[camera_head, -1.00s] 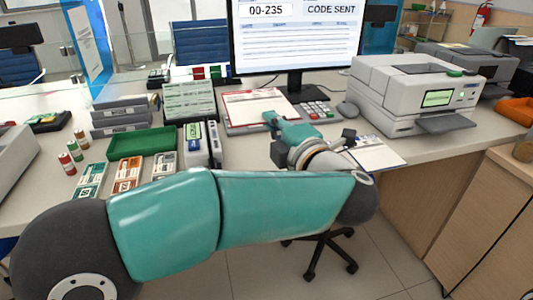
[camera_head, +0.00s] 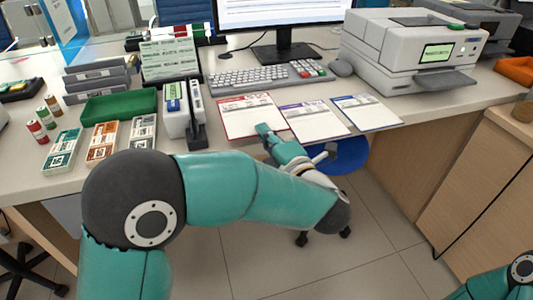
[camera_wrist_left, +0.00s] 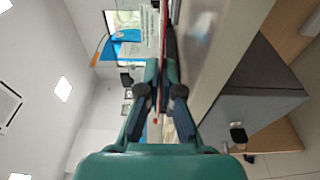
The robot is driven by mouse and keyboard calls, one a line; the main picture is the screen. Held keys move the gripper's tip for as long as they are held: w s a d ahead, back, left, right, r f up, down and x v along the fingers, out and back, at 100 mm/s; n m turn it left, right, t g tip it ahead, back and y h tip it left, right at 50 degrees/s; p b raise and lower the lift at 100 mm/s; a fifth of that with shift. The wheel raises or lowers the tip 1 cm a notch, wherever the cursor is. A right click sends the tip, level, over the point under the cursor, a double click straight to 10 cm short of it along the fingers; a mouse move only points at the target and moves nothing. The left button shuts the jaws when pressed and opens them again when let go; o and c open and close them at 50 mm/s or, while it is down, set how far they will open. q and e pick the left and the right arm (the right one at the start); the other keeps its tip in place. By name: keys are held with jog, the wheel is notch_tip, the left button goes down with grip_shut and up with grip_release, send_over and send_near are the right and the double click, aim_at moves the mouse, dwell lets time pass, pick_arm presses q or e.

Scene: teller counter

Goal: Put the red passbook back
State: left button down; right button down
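The red passbook (camera_head: 246,118) is a flat white sheet with a red edge and header, in front of the keyboard. My left gripper (camera_head: 264,133) is at its near edge. In the left wrist view the gripper (camera_wrist_left: 163,88) is shut on the passbook (camera_wrist_left: 164,30), seen edge-on as a thin red line between the fingers. The passbook lies level, on or just above the counter; I cannot tell which. Beside it lie a purple-edged passbook (camera_head: 315,120) and a blue-edged one (camera_head: 366,112). Only part of my right arm shows at the lower right; its gripper is out of view.
The keyboard (camera_head: 248,77) and monitor (camera_head: 283,20) stand behind the passbooks. A white device (camera_head: 177,110) is close on the left, near a green tray (camera_head: 118,107). A printer (camera_head: 410,55) stands at the right. A blue chair seat (camera_head: 346,155) is below the counter edge.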

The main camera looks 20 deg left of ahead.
pick_arm(q)
jog(key=shift+f+b, duration=0.5)
jog(key=shift+f, duration=1.75)
jog(key=shift+f, duration=0.1)
jog(key=c, duration=1.3)
grip_release()
